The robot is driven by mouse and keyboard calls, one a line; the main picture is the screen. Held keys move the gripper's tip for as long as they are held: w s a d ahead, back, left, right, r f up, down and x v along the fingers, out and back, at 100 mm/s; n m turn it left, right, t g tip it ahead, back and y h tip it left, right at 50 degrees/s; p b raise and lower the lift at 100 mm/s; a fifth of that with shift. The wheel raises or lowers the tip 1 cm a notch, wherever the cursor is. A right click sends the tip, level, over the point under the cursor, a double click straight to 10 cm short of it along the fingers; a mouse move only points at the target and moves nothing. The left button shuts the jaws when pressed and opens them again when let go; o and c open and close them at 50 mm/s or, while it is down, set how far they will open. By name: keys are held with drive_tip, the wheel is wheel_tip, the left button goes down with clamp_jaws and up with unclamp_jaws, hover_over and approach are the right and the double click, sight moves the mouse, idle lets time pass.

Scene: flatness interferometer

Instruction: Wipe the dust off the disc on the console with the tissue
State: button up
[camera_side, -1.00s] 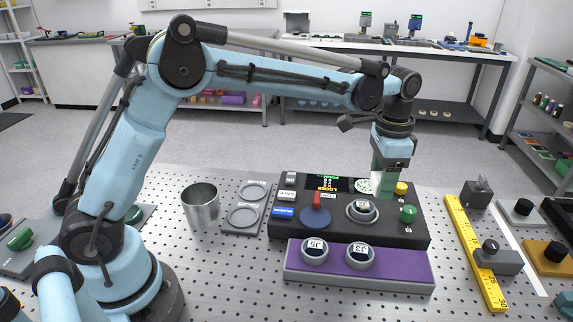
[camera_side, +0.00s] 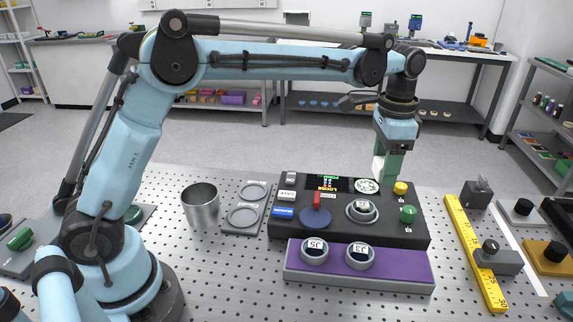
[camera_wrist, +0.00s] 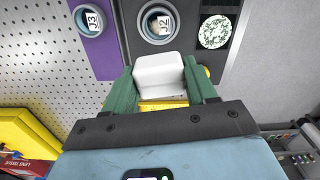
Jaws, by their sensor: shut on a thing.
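My gripper (camera_side: 386,168) has green fingers and is shut on a folded white tissue (camera_wrist: 159,74), which shows clearly between the fingers in the wrist view. In the side view the tissue (camera_side: 377,170) is partly hidden by a finger. The gripper hangs above the far right part of the black console (camera_side: 400,232). The disc marked J2 (camera_side: 362,209) sits in a ring on the console, nearer the front than my gripper. In the wrist view the J2 disc (camera_wrist: 158,23) lies just beyond the tissue, apart from it. It has a brownish patch; I cannot tell whether that is dust.
A purple tray (camera_side: 400,275) in front holds two more ringed discs. A metal cup (camera_side: 201,207) stands left; a yellow ruler (camera_side: 470,250) lies right.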

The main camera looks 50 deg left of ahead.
sight(363, 206)
drive_tip(key=shift+f, duration=0.1)
drive_tip(key=shift+f, duration=3.55)
drive_tip(key=shift+s+a+f, duration=0.1)
drive_tip(key=shift+a+f, duration=0.05)
drive_tip(key=shift+f, duration=0.15)
drive_tip(key=shift+s+a, duration=0.5)
drive_tip(key=shift+s, duration=0.15)
drive_tip(key=shift+c, duration=0.4)
drive_tip(key=shift+s+a+f, duration=0.1)
drive_tip(key=shift+s+a, duration=1)
drive_tip(key=shift+s, duration=0.1)
drive_tip(key=shift+w+d, duration=1.8)
drive_tip(key=shift+w, duration=0.2)
drive_tip(key=shift+r, duration=4.1)
